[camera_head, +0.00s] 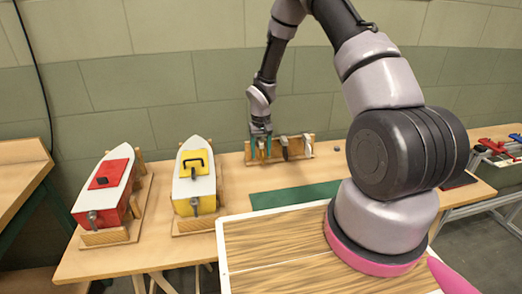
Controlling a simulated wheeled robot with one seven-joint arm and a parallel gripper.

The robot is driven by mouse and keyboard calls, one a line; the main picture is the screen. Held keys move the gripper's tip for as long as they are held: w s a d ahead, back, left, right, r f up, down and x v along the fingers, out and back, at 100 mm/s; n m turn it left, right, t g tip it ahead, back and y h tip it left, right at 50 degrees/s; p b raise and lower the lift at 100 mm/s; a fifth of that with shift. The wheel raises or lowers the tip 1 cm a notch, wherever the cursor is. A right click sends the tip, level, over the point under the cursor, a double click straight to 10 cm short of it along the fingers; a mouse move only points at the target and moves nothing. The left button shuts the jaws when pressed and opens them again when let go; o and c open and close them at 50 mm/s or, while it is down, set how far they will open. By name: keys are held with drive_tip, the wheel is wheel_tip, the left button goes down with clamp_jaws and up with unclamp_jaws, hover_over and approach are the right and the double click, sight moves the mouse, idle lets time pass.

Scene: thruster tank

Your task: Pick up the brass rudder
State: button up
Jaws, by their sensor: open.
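A small wooden rack (295,147) stands at the back of the workbench and bears a few small upright pieces. One grey-dark piece (284,147) is near the rack's middle, and a paler one (308,145) is at its right end. They are too small to tell which is the brass rudder. My gripper (261,147) points down at the rack's left end, its teal fingers open. Something small may be between or behind the fingers, but I cannot tell whether they touch it.
A red and white boat (104,186) and a yellow and white boat (195,180) stand in wooden cradles at the left. A green mat (294,195) lies bare in front of the rack. Red and blue items (492,146) are at the far right. A wall closes the back.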

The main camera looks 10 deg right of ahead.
drive_tip(key=shift+f, duration=0.55)
clamp_jaws()
drive_tip(key=shift+r, duration=0.1)
